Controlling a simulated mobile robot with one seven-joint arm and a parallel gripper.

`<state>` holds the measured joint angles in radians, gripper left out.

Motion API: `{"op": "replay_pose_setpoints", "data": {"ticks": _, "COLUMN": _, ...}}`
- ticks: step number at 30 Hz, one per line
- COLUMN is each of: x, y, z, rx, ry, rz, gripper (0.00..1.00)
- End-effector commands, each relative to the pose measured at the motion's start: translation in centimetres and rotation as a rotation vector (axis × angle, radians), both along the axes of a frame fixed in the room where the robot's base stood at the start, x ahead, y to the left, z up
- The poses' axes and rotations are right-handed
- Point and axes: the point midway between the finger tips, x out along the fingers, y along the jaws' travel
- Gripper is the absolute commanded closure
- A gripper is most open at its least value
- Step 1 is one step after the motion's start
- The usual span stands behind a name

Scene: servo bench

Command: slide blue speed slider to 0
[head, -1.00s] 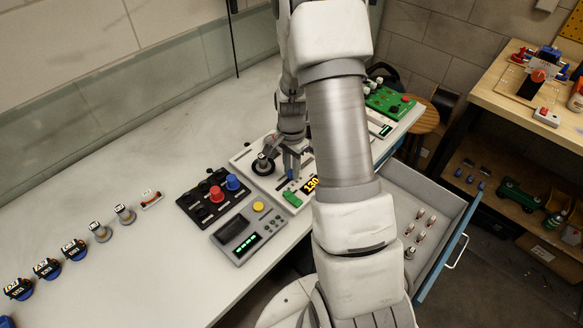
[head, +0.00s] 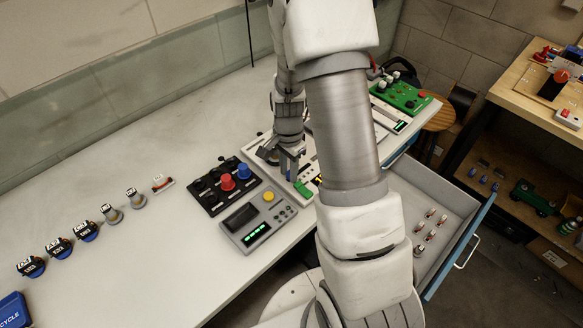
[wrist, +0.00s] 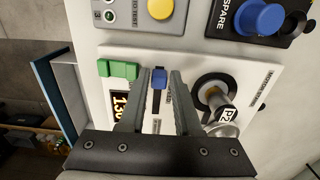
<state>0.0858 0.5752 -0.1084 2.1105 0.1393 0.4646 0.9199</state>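The blue speed slider (wrist: 159,78) is a small blue knob in a dark slot, seen in the wrist view beside the lit display (wrist: 120,102), which seems to read 130. My gripper (wrist: 160,77) is open, with one finger on each side of the blue knob. A narrow gap shows between the knob and each finger, and I cannot tell whether either touches it. In the head view my gripper (head: 289,172) is low over the white panel (head: 264,150), and my arm hides much of that panel.
A green block (wrist: 118,69) is left of the slider, and a motor mount labelled P2 (wrist: 225,117) is right of it. A grey box with a yellow button (head: 268,196) and a black box with red and blue knobs (head: 228,183) stand close by. A drawer (head: 455,190) is open.

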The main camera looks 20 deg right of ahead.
Motion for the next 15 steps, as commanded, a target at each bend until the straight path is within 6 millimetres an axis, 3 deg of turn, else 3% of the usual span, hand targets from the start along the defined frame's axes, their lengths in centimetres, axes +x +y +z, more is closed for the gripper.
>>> {"op": "replay_pose_setpoints", "data": {"ticks": 1, "x": 0.01, "y": -0.02, "z": 0.02, "rx": -0.001, "ry": 0.000, "rz": 0.000, "gripper": 0.57}}
{"op": "replay_pose_setpoints", "data": {"ticks": 3, "x": 0.01, "y": -0.08, "z": 0.02, "rx": -0.001, "ry": 0.000, "rz": 0.000, "gripper": 0.45}}
{"op": "replay_pose_setpoints", "data": {"ticks": 15, "x": -0.09, "y": -0.42, "z": -0.05, "rx": -0.005, "ry": 0.001, "rz": -0.002, "gripper": 0.45}}
